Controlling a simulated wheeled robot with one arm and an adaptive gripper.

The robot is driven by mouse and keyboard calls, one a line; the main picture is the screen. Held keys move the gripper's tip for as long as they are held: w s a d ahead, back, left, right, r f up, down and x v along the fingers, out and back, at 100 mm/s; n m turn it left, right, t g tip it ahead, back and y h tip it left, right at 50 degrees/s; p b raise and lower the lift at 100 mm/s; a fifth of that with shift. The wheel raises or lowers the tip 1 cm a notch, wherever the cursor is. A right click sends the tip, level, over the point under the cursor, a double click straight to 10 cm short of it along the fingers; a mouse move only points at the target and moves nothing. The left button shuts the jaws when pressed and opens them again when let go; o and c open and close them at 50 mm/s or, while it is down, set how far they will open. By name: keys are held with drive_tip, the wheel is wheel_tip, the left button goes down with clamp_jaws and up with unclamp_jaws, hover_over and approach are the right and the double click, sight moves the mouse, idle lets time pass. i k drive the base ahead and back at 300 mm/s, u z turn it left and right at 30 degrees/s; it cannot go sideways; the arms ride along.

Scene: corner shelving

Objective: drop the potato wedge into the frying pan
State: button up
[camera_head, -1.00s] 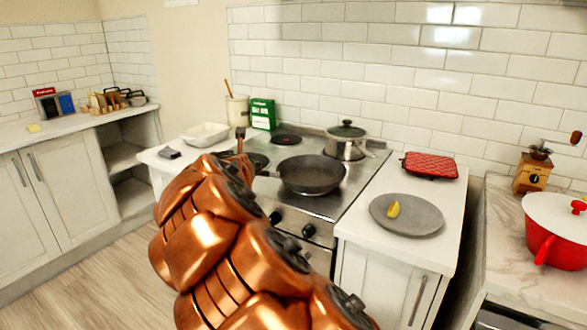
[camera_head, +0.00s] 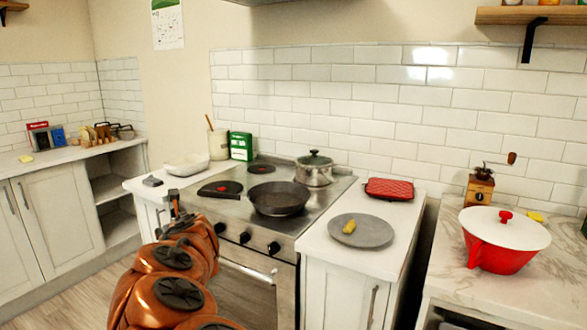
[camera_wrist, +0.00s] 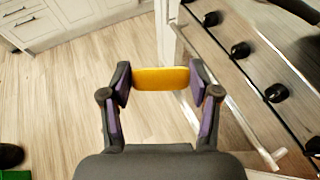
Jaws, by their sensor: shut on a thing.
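The black frying pan (camera_head: 278,199) sits on the front of the stove top, its handle toward the left. It looks empty. My gripper (camera_wrist: 160,79) is shut on a yellow-orange piece, the potato wedge (camera_wrist: 160,79), pinched crosswise between its two fingertips. In the head view my gripper (camera_head: 174,204) is in front of the stove's left side, left of the pan and apart from it; the held wedge cannot be made out there. Another yellow wedge (camera_head: 348,227) lies on the grey plate (camera_head: 375,236) right of the stove.
A lidded pot (camera_head: 314,171) stands behind the pan. The stove's front knobs (camera_wrist: 240,50) are close to the right of my gripper. A white dish (camera_head: 187,165) is on the left counter. A red pot (camera_head: 492,254) stands on the right counter. Open floor (camera_wrist: 60,110) lies left.

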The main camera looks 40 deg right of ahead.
sight(285, 201)
drive_tip(key=u, duration=0.75)
drive_tip(key=i, duration=1.05)
drive_tip(key=z, duration=0.15)
